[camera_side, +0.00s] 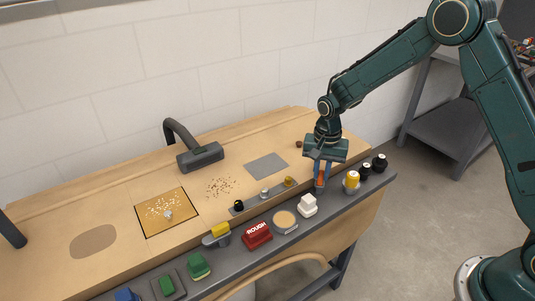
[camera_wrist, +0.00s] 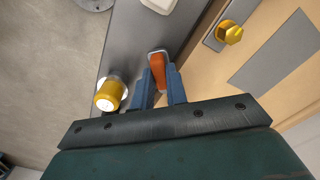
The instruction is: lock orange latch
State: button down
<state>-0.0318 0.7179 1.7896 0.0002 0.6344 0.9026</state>
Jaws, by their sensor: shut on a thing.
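The orange latch (camera_wrist: 158,71) sits between the two blue fingers of my gripper (camera_wrist: 160,84) in the wrist view. The fingers are shut on it, and its top end shows between them. In the side view the orange latch (camera_side: 320,182) shows low between the fingers of my gripper (camera_side: 320,185), at the front grey strip of the bench. The latch's base and pivot are largely hidden by the fingers.
A yellow knob (camera_side: 351,181) stands close right of my gripper, with black knobs (camera_side: 379,162) beyond. A white block (camera_side: 307,205) is close on the left. Further left are a round tan disc (camera_side: 285,221) and a red ROUGH block (camera_side: 257,235). A grey plate (camera_side: 266,166) lies behind.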

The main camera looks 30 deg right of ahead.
aim_at(321, 174)
jog(key=n, duration=0.5)
jog(key=shift+n, duration=2.5)
jog(key=c, duration=1.4)
grip_release()
jog(key=shift+r, duration=0.1)
notch_tip(321, 174, up, 14)
